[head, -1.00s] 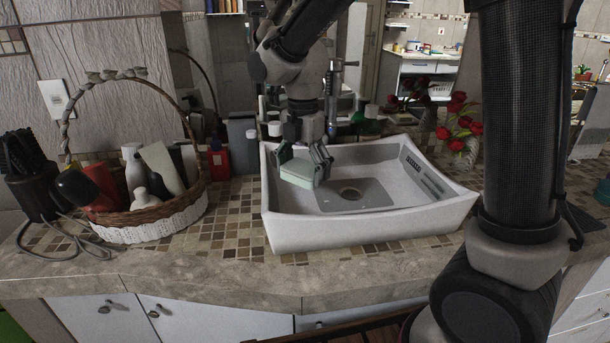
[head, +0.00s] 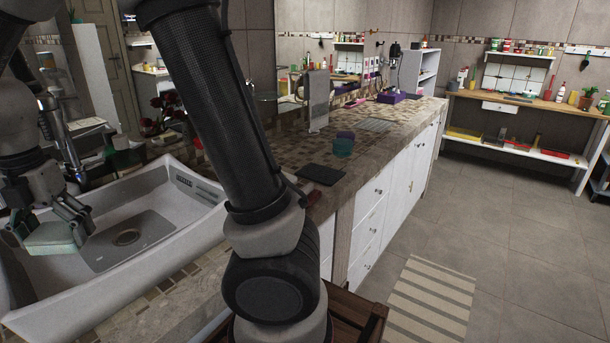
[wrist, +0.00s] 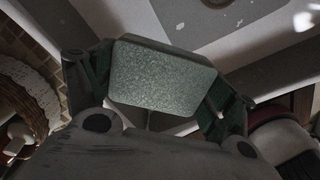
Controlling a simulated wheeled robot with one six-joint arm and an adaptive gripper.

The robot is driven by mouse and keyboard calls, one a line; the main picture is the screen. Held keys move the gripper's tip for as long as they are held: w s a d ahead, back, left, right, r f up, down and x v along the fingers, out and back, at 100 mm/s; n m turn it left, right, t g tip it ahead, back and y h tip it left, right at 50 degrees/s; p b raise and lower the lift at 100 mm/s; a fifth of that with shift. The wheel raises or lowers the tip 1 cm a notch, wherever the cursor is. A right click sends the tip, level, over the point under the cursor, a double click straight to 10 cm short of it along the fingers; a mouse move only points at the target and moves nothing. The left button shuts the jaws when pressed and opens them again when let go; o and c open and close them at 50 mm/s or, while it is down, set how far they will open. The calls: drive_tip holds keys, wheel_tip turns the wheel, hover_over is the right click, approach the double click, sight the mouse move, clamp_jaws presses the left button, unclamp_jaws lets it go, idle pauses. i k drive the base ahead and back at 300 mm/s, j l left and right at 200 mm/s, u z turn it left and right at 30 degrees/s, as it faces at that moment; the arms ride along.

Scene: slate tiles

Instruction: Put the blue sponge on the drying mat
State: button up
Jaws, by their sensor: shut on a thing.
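My gripper (head: 48,232) is shut on a pale green, sponge-like block (head: 50,240), held at the left side of the white sink (head: 170,240). In the wrist view the speckled grey-green block (wrist: 160,77) sits between the two fingers. Its colour looks green rather than blue, and no other sponge is clear to me. A flat dark mat (head: 320,174), which looks like the drying mat, lies on the counter to the right of the sink, beyond my arm. Its visible top is bare.
A grey upright object (head: 318,100) stands further back. Red flowers (head: 165,105) are behind the sink. A striped rug (head: 430,300) lies on open floor.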

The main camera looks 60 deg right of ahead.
sight(320, 173)
drive_tip(key=l+z, duration=0.2)
drive_tip(key=l, duration=0.75)
drive_tip(key=l+z, duration=0.25)
drive_tip(key=l, duration=0.75)
drive_tip(key=i+l+z, duration=0.2)
drive_tip(key=l, duration=0.75)
drive_tip(key=k, duration=0.1)
